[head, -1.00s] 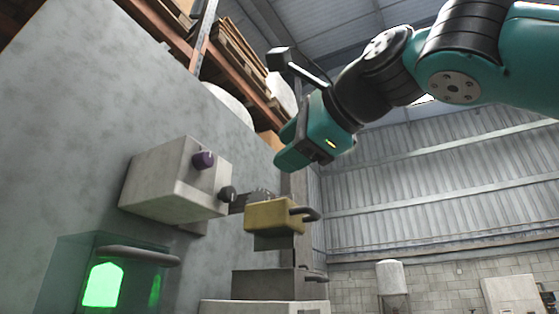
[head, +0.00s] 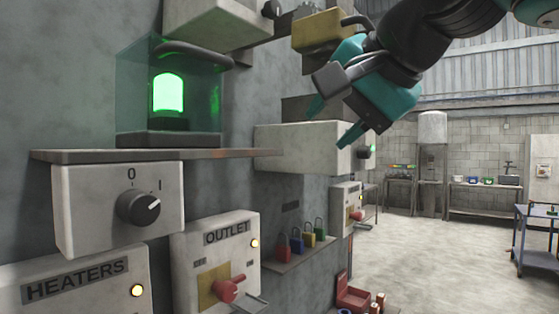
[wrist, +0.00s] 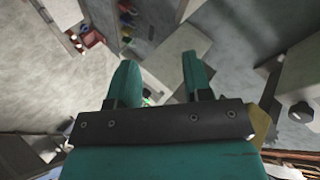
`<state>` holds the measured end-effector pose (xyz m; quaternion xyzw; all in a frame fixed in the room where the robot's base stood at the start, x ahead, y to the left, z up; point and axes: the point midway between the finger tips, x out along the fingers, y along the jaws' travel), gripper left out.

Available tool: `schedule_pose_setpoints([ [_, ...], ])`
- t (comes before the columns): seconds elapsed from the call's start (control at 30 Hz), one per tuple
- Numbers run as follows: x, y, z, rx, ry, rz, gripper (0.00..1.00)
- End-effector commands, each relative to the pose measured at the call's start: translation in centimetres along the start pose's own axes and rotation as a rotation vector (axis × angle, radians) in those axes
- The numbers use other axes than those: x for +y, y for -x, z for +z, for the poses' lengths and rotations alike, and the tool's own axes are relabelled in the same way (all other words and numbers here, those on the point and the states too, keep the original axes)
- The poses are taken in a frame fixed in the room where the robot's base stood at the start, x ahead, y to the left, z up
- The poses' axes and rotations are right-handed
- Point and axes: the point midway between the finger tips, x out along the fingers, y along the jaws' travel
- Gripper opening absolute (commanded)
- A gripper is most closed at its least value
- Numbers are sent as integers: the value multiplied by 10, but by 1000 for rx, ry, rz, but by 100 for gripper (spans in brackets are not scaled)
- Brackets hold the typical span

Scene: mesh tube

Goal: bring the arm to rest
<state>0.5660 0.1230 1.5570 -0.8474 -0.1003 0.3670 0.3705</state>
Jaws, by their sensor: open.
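My gripper (head: 333,122) hangs from my teal and black arm at the upper right of the head view. Its two teal fingers are spread and point down and to the left, with nothing seen between them. In the head view it appears in front of a long pale box (head: 290,140) on the wall; I cannot tell the gap. In the wrist view the open fingers (wrist: 160,80) show empty, with the wall and floor beyond.
The wall carries a glowing green lamp (head: 168,93) under a clear cover, a rotary switch box (head: 85,205), an outlet box (head: 190,245) and several padlocks (head: 297,246) on a ledge. A yellow block (head: 318,33) is close to my arm. Open floor (head: 430,255) lies right.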

Motion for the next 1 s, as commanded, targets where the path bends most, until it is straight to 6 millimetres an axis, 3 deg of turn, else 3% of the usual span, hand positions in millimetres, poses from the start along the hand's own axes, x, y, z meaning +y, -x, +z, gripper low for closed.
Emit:
schedule_pose_setpoints([
  [0.03,37,-19,17,-52,100,67,46],
  [0.2,152,-55,85,-313,444,206,46],
  [0.3,213,-58,129,-491,601,226,46],
  [0.43,271,-50,180,-690,739,192,46],
  [0.5,290,-44,201,-767,786,162,46],
  [0.63,308,-36,224,-845,831,118,46],
  [1.0,310,-34,228,-860,842,108,46],
])
